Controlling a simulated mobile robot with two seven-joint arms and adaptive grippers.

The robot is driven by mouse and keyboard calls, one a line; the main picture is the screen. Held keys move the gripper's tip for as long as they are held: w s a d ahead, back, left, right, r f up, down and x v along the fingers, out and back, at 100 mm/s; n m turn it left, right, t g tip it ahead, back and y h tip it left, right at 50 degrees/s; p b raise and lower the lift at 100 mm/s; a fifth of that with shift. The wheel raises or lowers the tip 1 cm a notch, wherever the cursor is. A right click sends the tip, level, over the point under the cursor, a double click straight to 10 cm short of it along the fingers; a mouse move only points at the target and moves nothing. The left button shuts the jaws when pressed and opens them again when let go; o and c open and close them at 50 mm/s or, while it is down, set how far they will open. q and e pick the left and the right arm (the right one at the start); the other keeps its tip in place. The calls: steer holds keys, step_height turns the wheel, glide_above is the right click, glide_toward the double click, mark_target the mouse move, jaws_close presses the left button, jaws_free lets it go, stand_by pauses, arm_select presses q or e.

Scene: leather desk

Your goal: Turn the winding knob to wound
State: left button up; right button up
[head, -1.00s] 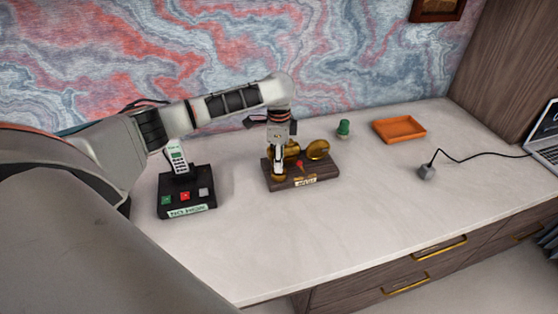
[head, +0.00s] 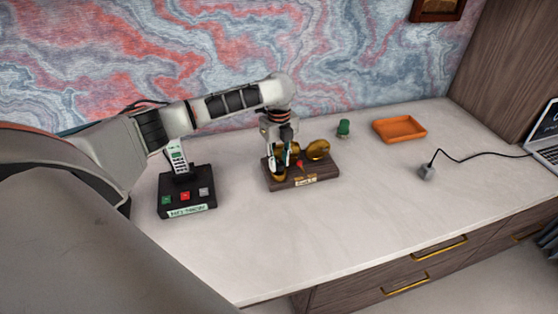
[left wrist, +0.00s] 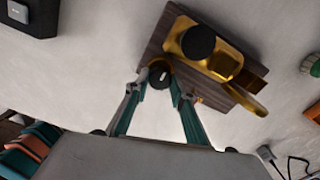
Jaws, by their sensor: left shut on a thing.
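A dark wooden base (head: 326,170) stands on the desk and bears brass parts, a small red pointer (head: 299,163) and a label too small to read surely. A round dark winding knob with a white mark (left wrist: 160,75) sits on a brass seat at the base's edge in the left wrist view. My left gripper (head: 280,167) points down over the base's left end. Its teal fingers (left wrist: 161,88) are shut on the knob, one on each side. The fingers partly hide the knob in the head view. My right gripper is out of view.
A green piece (head: 343,128), an orange tray (head: 400,129) and a corded grey block (head: 427,172) are right. The desk front is clear.

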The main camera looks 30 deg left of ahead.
mark_target(279, 164)
arm_select(q)
steer(key=m, duration=1.2)
stand_by(0.6)
steer(key=o, duration=1.1)
step_height(279, 164, up, 12)
stand_by(0.4)
